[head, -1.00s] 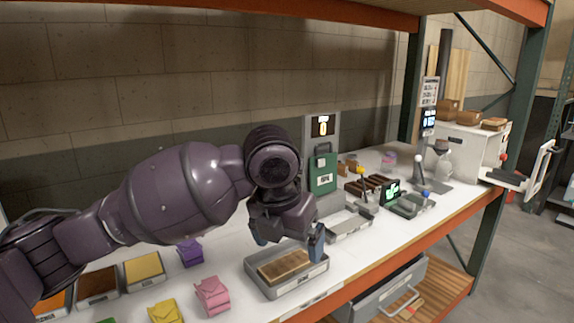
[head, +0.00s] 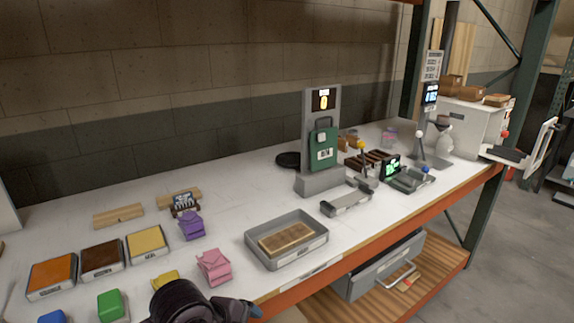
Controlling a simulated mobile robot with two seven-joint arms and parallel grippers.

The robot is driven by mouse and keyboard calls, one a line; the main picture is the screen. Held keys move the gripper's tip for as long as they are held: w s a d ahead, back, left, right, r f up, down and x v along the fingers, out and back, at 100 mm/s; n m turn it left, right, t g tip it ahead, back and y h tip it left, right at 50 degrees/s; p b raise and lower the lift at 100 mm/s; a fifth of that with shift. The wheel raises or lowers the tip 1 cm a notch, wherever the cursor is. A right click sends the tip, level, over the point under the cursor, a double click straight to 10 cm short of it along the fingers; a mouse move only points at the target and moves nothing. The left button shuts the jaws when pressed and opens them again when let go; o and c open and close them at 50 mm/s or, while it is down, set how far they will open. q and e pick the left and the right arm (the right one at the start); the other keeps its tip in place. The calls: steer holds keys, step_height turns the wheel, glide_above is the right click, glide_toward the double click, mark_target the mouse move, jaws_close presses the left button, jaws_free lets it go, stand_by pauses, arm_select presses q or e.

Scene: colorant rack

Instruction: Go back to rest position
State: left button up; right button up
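Part of my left arm and gripper (head: 238,309) shows at the bottom edge, dark purple, with one blue fingertip in sight. The rest is cut off by the frame, so I cannot tell if it is open or shut. It is below and in front of a pink pouch (head: 214,267) and a grey tray (head: 287,240) holding a brown slab (head: 287,239). My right gripper is not in view.
The white shelf top (head: 250,200) carries trays of orange (head: 51,275), brown (head: 102,260) and yellow (head: 148,243) colorant, plus a purple pouch (head: 191,226). A grey stand with a green container (head: 323,148) is at the centre. An orange edge (head: 400,225) runs along the front.

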arm_select(q)
steer(key=s+a+f+n+y, duration=0.3)
steer(key=s+a+f+n, duration=0.2)
steer(key=s+a+n, duration=0.55)
steer(key=s+a+f+n+y, duration=0.3)
steer(key=s+a+f+n, duration=0.2)
steer(key=s+a+n, duration=0.55)
steer(key=w+d+f+m+t+h+b, duration=0.1)
steer(key=w+f+t+b, duration=0.2)
steer(key=w+f+t, duration=0.4)
step_height(320, 180, down, 5)
steer(key=shift+w+d+f+t, duration=0.15)
steer(key=shift+w+t, duration=0.15)
steer(key=shift+w, duration=0.35)
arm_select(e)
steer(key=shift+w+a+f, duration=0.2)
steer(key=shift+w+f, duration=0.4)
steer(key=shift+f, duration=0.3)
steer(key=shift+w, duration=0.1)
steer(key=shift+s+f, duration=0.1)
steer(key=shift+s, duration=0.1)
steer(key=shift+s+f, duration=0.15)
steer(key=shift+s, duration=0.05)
